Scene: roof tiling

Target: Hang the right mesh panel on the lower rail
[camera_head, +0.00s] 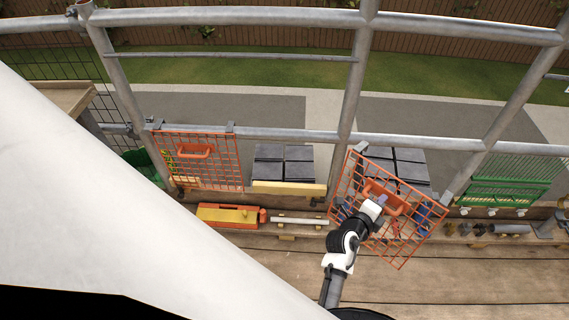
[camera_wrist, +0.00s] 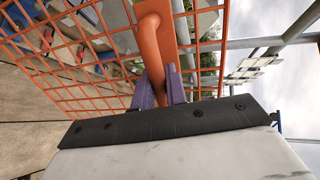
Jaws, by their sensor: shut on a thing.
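The right mesh panel (camera_head: 408,243) is an orange grid with an orange handle, tilted in the head view, its upper left hook near the post. My gripper (camera_head: 376,205) is shut on its handle; the wrist view shows my purple fingers (camera_wrist: 162,92) around the orange handle (camera_wrist: 150,45) with the mesh (camera_wrist: 70,55) beyond. The lower rail (camera_head: 270,133) runs across the scaffold behind the panel. I cannot tell whether the panel's hooks touch the rail. A left orange mesh panel (camera_head: 215,170) hangs on the lower rail, upright.
Grey tile stacks (camera_head: 283,160) stand behind the rail. A yellow and orange tool (camera_head: 228,215) and a pale bar (camera_head: 300,220) lie on the ledge at left. Green racks (camera_head: 505,180) hang at right. A scaffold post (camera_head: 352,95) rises beside the held panel. The plank deck is clear in front.

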